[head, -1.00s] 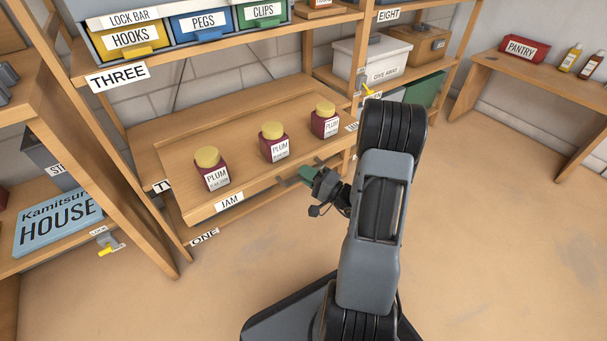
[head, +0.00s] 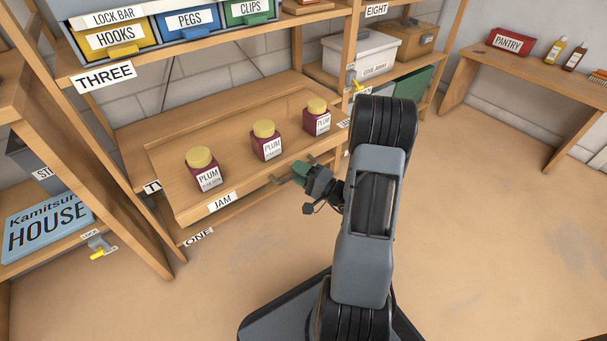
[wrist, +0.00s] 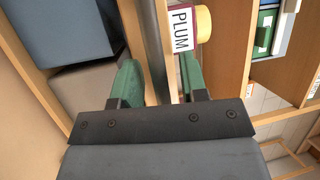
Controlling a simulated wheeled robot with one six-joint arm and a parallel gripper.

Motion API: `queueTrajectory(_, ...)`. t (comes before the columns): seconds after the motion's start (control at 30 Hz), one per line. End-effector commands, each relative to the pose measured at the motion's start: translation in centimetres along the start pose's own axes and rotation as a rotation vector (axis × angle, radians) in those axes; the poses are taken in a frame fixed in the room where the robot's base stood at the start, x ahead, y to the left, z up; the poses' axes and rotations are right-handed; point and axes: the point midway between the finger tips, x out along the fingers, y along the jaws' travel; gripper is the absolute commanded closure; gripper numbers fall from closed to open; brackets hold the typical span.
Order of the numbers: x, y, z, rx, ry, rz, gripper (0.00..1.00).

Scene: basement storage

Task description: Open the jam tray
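The jam tray (head: 246,190) is a shallow wooden tray on the middle shelf, with a JAM label on its front. Its front stands forward of the shelf edge and covers part of a shelf label. Several surfaces of it are bare around three plum jars (head: 203,170), dark red with yellow lids, standing upright in it. My gripper (head: 294,171) is at the tray's front, right of the JAM label. In the wrist view its green fingers (wrist: 158,85) are apart, with a grey bar (wrist: 154,45) between them. I cannot tell whether they touch it.
A shelf post (head: 347,60) stands right of the tray. Above is a rack with hooks (head: 118,38), pegs and clips bins. A white box (head: 362,55) sits on the right shelf. A pantry table (head: 530,65) stands at the far right. The floor in front is clear.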

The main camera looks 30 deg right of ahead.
Motion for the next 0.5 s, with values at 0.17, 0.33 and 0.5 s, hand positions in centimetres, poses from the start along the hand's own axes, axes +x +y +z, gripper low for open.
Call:
queueTrajectory(0.17,-1.6,-0.1,-0.1,0.0,0.004,0.002,0.6)
queueTrajectory(0.33,-4.9,-0.2,-0.1,0.003,0.008,0.002,0.6)
queueTrajectory(0.5,-8.4,-0.2,-0.1,0.003,0.008,0.0,0.6)
